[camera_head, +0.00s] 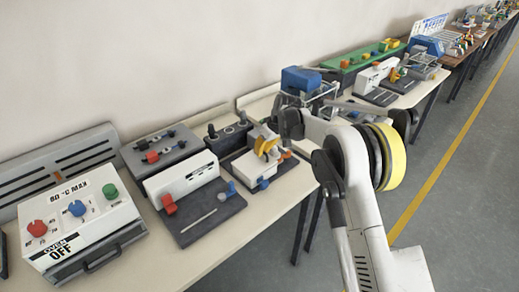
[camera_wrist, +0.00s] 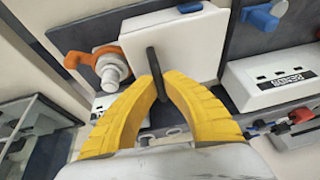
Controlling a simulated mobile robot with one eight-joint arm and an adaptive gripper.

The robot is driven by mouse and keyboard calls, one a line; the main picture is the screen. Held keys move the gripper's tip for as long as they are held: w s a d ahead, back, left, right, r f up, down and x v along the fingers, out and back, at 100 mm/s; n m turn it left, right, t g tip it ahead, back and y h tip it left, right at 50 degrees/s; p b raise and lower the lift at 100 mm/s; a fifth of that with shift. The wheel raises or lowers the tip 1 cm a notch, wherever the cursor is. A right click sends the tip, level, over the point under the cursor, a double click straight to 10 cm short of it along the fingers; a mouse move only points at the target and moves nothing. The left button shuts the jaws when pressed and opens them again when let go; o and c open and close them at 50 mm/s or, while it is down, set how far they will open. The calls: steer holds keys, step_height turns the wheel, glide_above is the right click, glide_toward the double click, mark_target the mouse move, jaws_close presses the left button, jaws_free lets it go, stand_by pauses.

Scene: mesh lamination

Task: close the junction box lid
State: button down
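The junction box appears to be the white box (camera_head: 249,168) on a dark board; its square white lid (camera_wrist: 192,42) fills the upper middle of the wrist view. A dark bar-shaped handle (camera_wrist: 152,58) stands out at the lid's lower left. My gripper (camera_wrist: 160,77) has two ribbed yellow fingers whose tips close in on both sides of this handle. In the head view my gripper (camera_head: 266,140) is over the box. How far the lid is open is unclear. A blue part (camera_wrist: 190,7) sits at the lid's top edge.
An orange lever (camera_wrist: 80,60) and a pale cylinder (camera_wrist: 112,70) stand left of the lid. The oven panel (camera_head: 82,225) and white panel board (camera_head: 185,180) lie left along the table. More boards, including one with a blue block (camera_head: 300,79), stand beyond.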

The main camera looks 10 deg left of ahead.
steer(key=shift+w+f, duration=0.1)
steer(key=shift+f, duration=0.35)
steer(key=shift+d, duration=0.1)
steer(key=c, duration=1.5)
jaws_free()
steer(key=shift+f, duration=0.1)
steer(key=v, duration=1.2)
